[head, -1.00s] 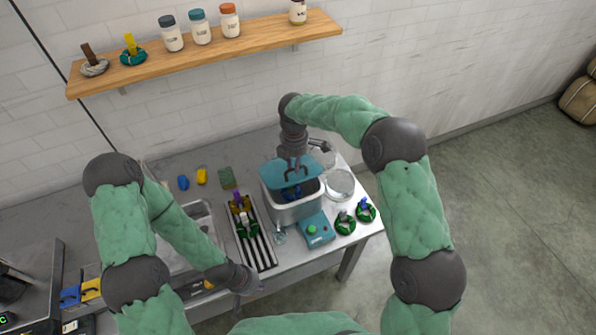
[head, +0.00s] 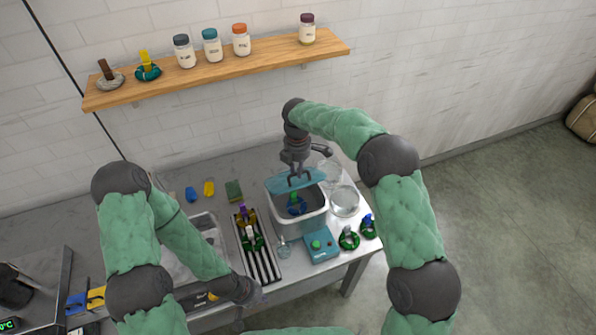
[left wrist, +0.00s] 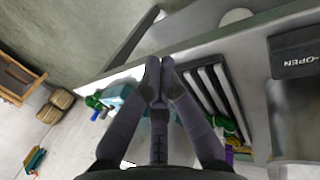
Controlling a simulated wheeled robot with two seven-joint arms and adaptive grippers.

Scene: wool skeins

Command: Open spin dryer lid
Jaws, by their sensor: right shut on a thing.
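A blue and green skein (head: 296,206) shows inside. My right gripper (head: 297,180) is shut on the lid at its upper side; the exact grip point is small and partly hidden. My left gripper (head: 258,298) is low at the table's front edge, away from the dryer. In the left wrist view its fingers (left wrist: 160,68) are together and empty.
A striped rack (head: 260,262) with several skeins lies left of the dryer, beside a sink (head: 208,226). Glass dishes (head: 345,201) and green skeins (head: 349,239) stand at its right. A wooden shelf (head: 220,75) with jars hangs behind.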

